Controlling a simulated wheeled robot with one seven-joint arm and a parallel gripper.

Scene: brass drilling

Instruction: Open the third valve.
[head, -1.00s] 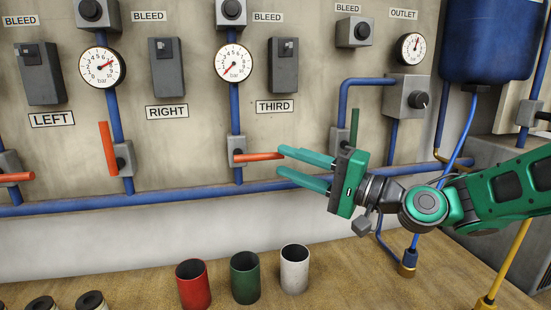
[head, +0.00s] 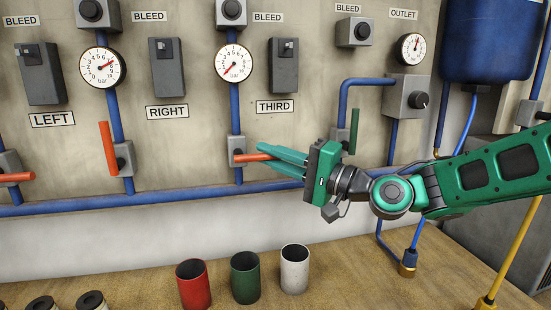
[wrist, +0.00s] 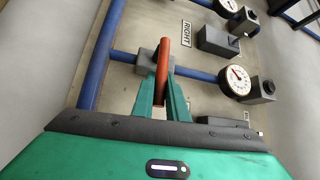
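The third valve (head: 237,151) sits on a vertical blue pipe under the gauge, left of and below the THIRD label (head: 275,107). Its orange handle (head: 247,157) points right, across the pipe. My gripper (head: 261,157) is at the handle from the right, its two green fingers reaching along it, one above and one below. In the wrist view, the handle (wrist: 163,62) runs between the fingertips (wrist: 162,84), which stand apart around it. A firm grip on it does not show. The fingers partly hide the handle's free end in the head view.
The right valve's orange handle (head: 107,149) stands upright along its pipe. A green handle (head: 354,132) is behind and right of my gripper. A horizontal blue pipe (head: 190,199) runs below. Red, green and white cups (head: 294,270) stand on the bench.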

